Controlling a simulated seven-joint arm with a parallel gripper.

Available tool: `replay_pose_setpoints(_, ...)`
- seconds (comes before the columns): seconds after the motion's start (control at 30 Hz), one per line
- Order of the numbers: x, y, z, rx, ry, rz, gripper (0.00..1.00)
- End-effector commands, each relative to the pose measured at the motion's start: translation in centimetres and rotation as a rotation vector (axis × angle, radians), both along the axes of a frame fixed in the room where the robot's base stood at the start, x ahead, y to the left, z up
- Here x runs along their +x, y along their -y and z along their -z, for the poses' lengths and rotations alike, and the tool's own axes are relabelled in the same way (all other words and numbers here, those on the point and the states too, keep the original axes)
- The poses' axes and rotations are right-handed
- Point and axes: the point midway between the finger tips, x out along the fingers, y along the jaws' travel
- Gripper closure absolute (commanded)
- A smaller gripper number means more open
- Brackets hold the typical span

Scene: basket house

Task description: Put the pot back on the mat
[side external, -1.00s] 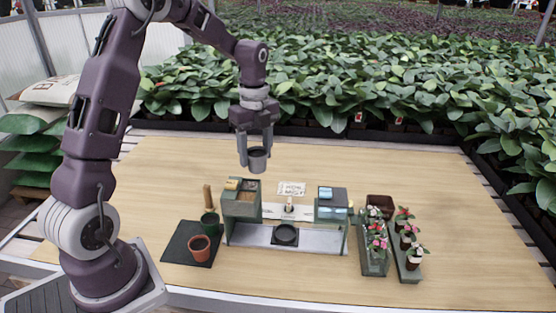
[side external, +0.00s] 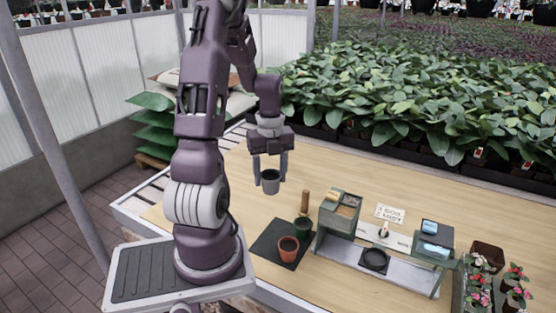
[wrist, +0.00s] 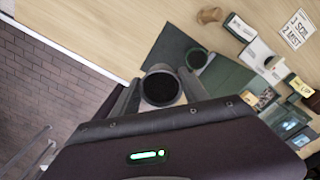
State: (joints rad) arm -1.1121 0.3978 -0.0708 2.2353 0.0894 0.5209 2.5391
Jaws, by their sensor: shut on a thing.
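My gripper (side external: 269,180) is shut on a dark grey pot (side external: 270,184) and holds it upright in the air, over the table behind the mat in the side view. The held pot also shows in the wrist view (wrist: 160,88), with dark contents. The black square mat (side external: 267,245) lies at the table's front left. A terracotta pot (side external: 288,251) stands on the mat. A dark green pot (side external: 303,228) stands at its back right; it also shows in the wrist view (wrist: 196,59). The mat (wrist: 172,45) is partly hidden by my gripper there.
A wooden peg-like thing (side external: 305,200) stands behind the green pot. Potted flowers (side external: 513,282) and a brown container (side external: 487,255) are far right.

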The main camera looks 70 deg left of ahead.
Motion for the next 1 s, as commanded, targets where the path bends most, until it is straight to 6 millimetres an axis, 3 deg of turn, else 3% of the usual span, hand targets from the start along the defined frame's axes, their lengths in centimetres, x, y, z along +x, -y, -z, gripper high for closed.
replay_pose_setpoints(0.2, 0.0, 0.2, 6.4, -0.007, -0.004, 0.001, 0.94)
replay_pose_setpoints(0.33, 0.0, 0.1, 9.4, -0.004, -0.002, 0.002, 0.94)
replay_pose_setpoints(1.0, 0.1, 0.0, 15.7, 0.000, 0.000, 0.001, 0.94)
